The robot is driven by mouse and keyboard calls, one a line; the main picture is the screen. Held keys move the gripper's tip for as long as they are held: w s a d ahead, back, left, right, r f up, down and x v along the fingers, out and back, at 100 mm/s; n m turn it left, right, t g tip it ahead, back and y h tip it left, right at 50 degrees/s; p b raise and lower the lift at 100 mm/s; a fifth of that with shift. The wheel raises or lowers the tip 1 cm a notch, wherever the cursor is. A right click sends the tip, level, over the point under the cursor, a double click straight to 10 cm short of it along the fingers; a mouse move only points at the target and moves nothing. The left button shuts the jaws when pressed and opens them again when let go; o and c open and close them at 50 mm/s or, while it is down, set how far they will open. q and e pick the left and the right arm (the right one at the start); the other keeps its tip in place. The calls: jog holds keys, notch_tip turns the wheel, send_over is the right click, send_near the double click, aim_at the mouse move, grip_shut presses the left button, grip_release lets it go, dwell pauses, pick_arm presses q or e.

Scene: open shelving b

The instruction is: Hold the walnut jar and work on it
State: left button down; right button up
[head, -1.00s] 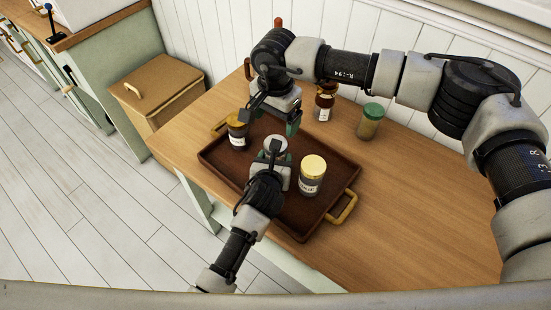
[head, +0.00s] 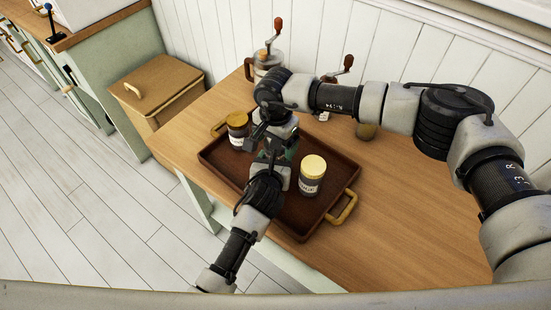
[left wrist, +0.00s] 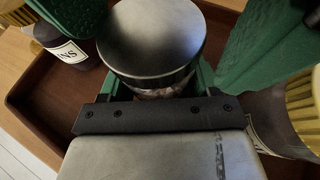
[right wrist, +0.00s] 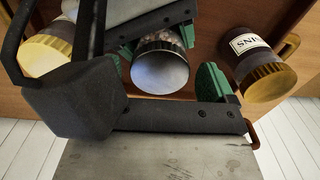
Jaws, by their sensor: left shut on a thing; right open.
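The walnut jar has a plain silver lid (left wrist: 150,40). Nuts show through its glass in the right wrist view (right wrist: 160,42). My left gripper (left wrist: 155,85) is shut around the jar body, low over the tray. In the head view the jar is mostly hidden between my left gripper (head: 276,176) and my right gripper (head: 277,150). The right gripper is open, and its green fingers (right wrist: 170,70) stand on either side of the lid, with visible gaps in the left wrist view.
The brown tray (head: 300,228) with gold handles holds a gold-lidded jar (head: 312,176) close on the right and a jar labelled "...INS" (head: 238,128) on the left. The table's right side (head: 420,220) is clear.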

jog(key=shift+c, duration=0.4)
jog(key=c, duration=0.7)
jog(key=o, duration=0.8)
jog(key=shift+r, duration=2.25)
jog(key=shift+o, duration=1.2)
jog(key=shift+r, duration=0.1)
